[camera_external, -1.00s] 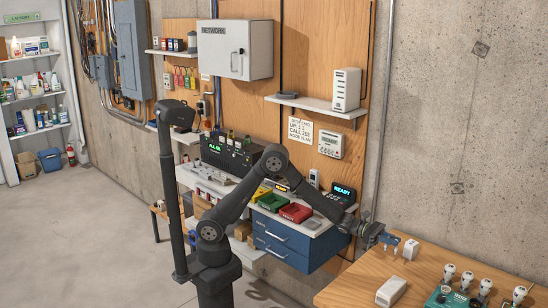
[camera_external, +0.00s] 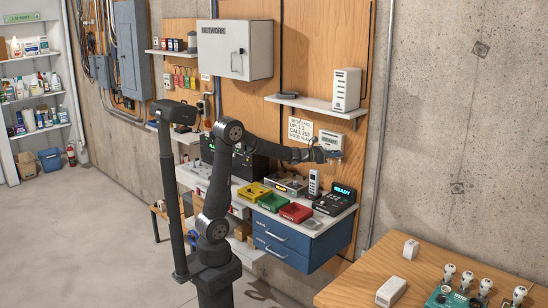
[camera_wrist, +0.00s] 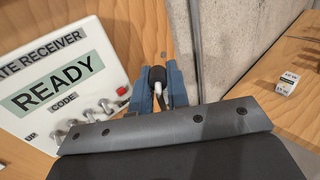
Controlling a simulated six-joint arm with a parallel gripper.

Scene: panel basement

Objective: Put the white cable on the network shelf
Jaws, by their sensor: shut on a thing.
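My gripper (camera_external: 330,156) is below the network shelf (camera_external: 312,104), close in front of the wall-mounted receiver (camera_external: 331,140). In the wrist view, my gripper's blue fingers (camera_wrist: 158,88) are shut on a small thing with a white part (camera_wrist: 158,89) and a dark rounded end. It may be the white cable, but most of it is hidden between the fingers. The shelf carries a white router-like box (camera_external: 346,89) at its right and a flat dark disc (camera_external: 287,95) at its left. Its middle is bare.
The receiver's panel, reading READY, fills the left of the wrist view (camera_wrist: 55,85). A wooden table (camera_external: 345,291) stands at lower right. A grey conduit (camera_external: 379,130) runs right of the shelf.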

